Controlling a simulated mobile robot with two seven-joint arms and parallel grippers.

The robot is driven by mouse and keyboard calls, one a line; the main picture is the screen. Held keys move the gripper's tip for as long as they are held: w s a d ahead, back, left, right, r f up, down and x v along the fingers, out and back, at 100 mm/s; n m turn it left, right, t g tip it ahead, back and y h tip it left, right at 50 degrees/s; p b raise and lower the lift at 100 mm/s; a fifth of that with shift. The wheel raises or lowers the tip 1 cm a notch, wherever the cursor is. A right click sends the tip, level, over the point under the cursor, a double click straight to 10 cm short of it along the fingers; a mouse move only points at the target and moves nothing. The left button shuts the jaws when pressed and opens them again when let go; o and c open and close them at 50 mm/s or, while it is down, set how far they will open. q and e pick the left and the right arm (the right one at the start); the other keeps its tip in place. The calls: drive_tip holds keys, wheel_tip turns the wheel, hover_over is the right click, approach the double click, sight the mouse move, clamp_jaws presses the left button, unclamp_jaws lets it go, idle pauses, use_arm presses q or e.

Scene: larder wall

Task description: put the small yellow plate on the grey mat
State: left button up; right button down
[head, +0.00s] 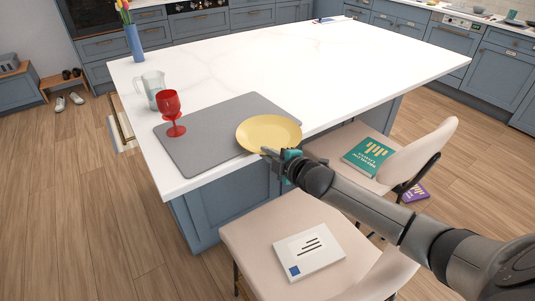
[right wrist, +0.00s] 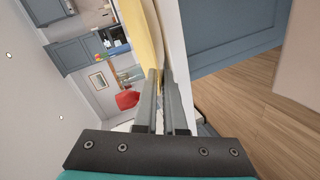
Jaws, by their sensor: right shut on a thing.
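The small yellow plate (head: 268,132) is at the right end of the grey mat (head: 205,147) on the white island, and part of it reaches past the mat's right edge. My right gripper (head: 270,153) is shut on the plate's near rim, at the island's front edge. In the right wrist view the plate (right wrist: 143,35) shows edge-on between the fingers (right wrist: 160,100), beside the pale countertop edge. I cannot tell whether the plate touches the mat or is just above it. My left gripper is in neither view.
A red goblet (head: 171,110) stands on the mat's left part, with a clear jug (head: 153,88) behind it. A blue vase (head: 134,42) is at the far left. Two chairs stand at the front, holding a white book (head: 309,251) and a green book (head: 368,156). The island's middle is clear.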

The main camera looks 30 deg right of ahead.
drive_tip(key=c, duration=1.4)
unclamp_jaws()
drive_tip(key=shift+f, duration=0.15)
drive_tip(key=shift+c, duration=0.2)
drive_tip(key=o, duration=0.4)
drive_tip(key=shift+o, duration=0.2)
